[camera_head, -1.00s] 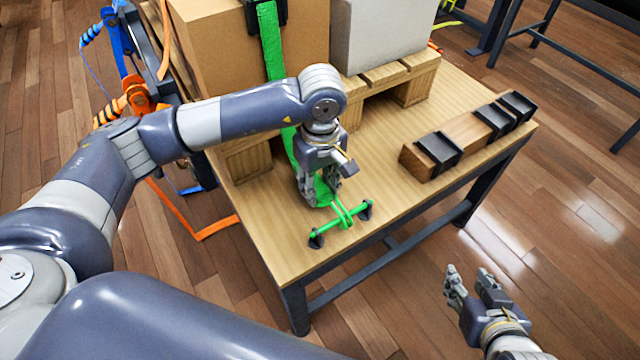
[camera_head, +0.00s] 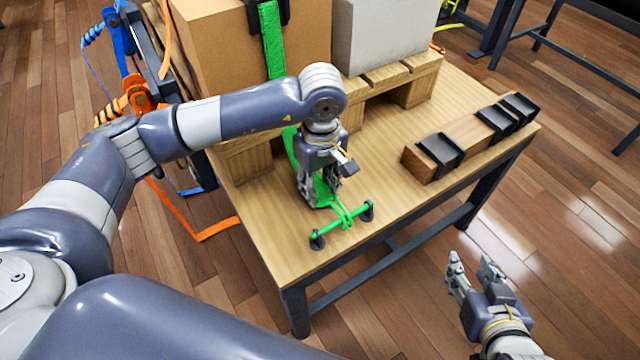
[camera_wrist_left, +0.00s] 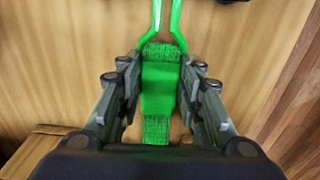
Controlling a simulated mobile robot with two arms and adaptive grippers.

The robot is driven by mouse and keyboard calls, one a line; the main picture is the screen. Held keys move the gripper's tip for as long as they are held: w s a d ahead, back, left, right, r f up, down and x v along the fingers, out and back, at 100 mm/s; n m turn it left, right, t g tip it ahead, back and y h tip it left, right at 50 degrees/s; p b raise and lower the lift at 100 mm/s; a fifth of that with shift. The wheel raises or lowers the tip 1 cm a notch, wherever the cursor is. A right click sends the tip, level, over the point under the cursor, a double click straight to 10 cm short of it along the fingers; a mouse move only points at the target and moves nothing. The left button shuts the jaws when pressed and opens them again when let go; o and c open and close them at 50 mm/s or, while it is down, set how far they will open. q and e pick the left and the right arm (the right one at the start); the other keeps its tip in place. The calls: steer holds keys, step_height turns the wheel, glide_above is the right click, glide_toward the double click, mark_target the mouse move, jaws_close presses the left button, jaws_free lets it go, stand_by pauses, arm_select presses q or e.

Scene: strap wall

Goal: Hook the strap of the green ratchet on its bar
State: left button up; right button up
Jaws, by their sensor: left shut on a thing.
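The green strap (camera_head: 273,45) runs down over the cardboard box to the tabletop, partly behind my left arm. Its end has a green two-pronged hook (camera_head: 342,213); the prongs also show at the top of the left wrist view (camera_wrist_left: 175,22). My left gripper (camera_head: 321,200) points down and is shut on the strap's end piece, whose green body (camera_wrist_left: 158,88) lies between the fingers. The green bar (camera_head: 331,231) sits on two black feet near the table's front corner. The prongs cross over the bar; whether they catch it is unclear. My right gripper (camera_head: 474,264) is open and empty, beyond the table's edge.
A cardboard box (camera_head: 215,50) and a grey block (camera_head: 385,35) stand on a wooden pallet (camera_head: 415,85). A wooden block with black clips (camera_head: 470,132) lies at the right. An orange ratchet and straps (camera_head: 140,97) hang at the left. The tabletop right of the bar is clear.

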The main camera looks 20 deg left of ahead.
stand_by(0.4)
arm_select(q)
steer(key=o, duration=1.2)
step_height(320, 180, up, 12)
steer(key=shift+s+d, duration=0.1)
steer(key=shift+s, duration=0.05)
